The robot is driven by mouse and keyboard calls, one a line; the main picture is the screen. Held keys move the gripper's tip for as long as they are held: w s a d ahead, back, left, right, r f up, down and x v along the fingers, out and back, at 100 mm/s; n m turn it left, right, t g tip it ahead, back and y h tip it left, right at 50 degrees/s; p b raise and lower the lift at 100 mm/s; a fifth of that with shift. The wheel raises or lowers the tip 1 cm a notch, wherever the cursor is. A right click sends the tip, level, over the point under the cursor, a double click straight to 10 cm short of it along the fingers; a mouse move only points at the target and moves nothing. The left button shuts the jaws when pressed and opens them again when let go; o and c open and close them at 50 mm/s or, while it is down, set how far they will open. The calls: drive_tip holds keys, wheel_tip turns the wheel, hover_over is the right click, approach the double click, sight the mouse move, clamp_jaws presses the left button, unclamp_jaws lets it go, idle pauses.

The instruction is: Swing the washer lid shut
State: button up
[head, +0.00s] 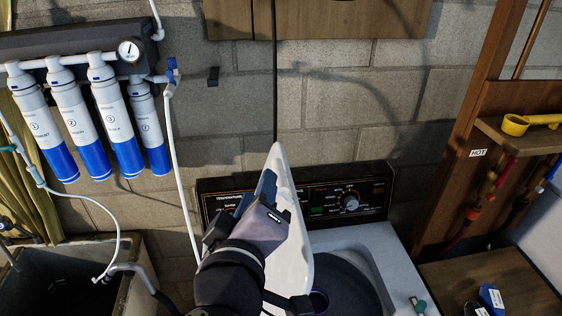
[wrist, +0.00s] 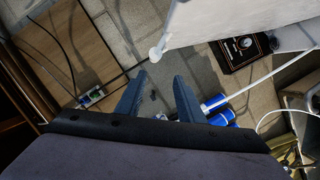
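The washer (head: 392,262) stands at the centre right, with its drum opening (head: 350,290) exposed. Its white lid (head: 297,245) stands raised, seen nearly edge-on in the head view along the left side of the opening. The lid also fills the upper part of the wrist view (wrist: 225,22). My gripper (head: 266,186) is at the lid's left side in the head view, overlapping part of it. In the wrist view its two fingers (wrist: 158,78) are apart with nothing between them. The lid lies beyond and right of the fingertips there; I cannot tell whether they touch.
The washer's dark control panel (head: 347,203) is behind the opening, against the block wall. Blue and white filter cartridges (head: 105,125) and a white hose (head: 180,165) hang at left above a sink (head: 75,285). A wooden cabinet (head: 330,18) is above. A wooden shelf unit (head: 490,280) is at right.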

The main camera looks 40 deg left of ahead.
sight(282, 178)
drive_tip(key=shift+m+h, duration=0.5)
drive_tip(key=shift+h, duration=0.2)
drive_tip(key=w+p, duration=0.1)
drive_tip(key=w, duration=0.1)
drive_tip(key=w+f+p, duration=0.1)
drive_tip(key=w, duration=0.1)
drive_tip(key=w+p, duration=0.2)
drive_tip(key=shift+w+a+f, duration=0.1)
drive_tip(key=shift+f, duration=0.2)
drive_tip(key=shift+p+x, duration=0.45)
drive_tip(key=shift+x, duration=0.5)
drive_tip(key=shift+f, duration=0.15)
drive_tip(key=shift+c, duration=0.7)
clamp_jaws()
